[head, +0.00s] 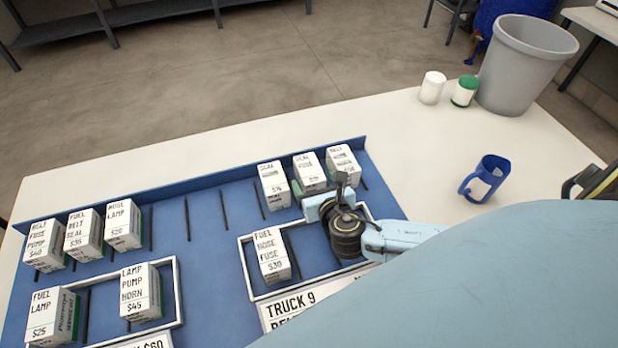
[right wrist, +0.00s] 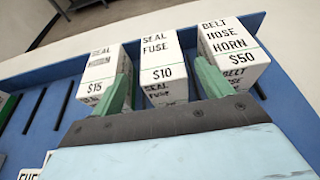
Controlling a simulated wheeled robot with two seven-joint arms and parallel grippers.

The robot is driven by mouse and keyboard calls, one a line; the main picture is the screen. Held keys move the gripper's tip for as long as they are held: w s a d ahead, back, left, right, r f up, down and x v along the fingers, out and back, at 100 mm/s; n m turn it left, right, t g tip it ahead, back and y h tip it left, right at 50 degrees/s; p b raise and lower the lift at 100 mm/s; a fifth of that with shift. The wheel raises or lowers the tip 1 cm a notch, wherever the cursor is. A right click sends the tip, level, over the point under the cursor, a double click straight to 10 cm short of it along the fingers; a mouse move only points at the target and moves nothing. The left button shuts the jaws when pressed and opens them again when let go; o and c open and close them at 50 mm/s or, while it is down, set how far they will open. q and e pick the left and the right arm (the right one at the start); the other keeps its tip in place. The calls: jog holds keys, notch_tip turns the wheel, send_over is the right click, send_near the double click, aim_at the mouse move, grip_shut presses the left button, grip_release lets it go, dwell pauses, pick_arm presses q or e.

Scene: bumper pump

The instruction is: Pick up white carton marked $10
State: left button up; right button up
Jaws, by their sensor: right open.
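The white carton marked SEAL FUSE $10 (right wrist: 163,62) stands in the back row, between a SEAL carton marked $15 (right wrist: 99,72) and a BELT HOSE HORN carton marked $50 (right wrist: 232,55). The $10 carton also shows in the head view (head: 309,170), partly hidden behind my gripper. My right gripper (right wrist: 162,75) is open, with one green finger on each side of the $10 carton's near face. I cannot tell how far the fingers reach along its sides. The right gripper shows in the head view (head: 322,190) in front of that carton. My left gripper is not in view.
A blue tray (head: 205,240) with dark dividers holds several other cartons. A FUEL HOSE FUSE $30 carton (head: 272,254) stands in a white frame beside my right wrist. A blue mug (head: 487,178), two small tubs and a grey bin (head: 525,65) stand at the right.

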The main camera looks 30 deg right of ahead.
aim_at(312, 174)
jog(key=shift+b+x, duration=0.55)
jog(key=shift+x, duration=2.6)
jog(key=shift+d+r, duration=0.1)
jog(key=shift+r, duration=0.05)
jog(key=shift+c, duration=0.5)
jog(key=c, duration=1.2)
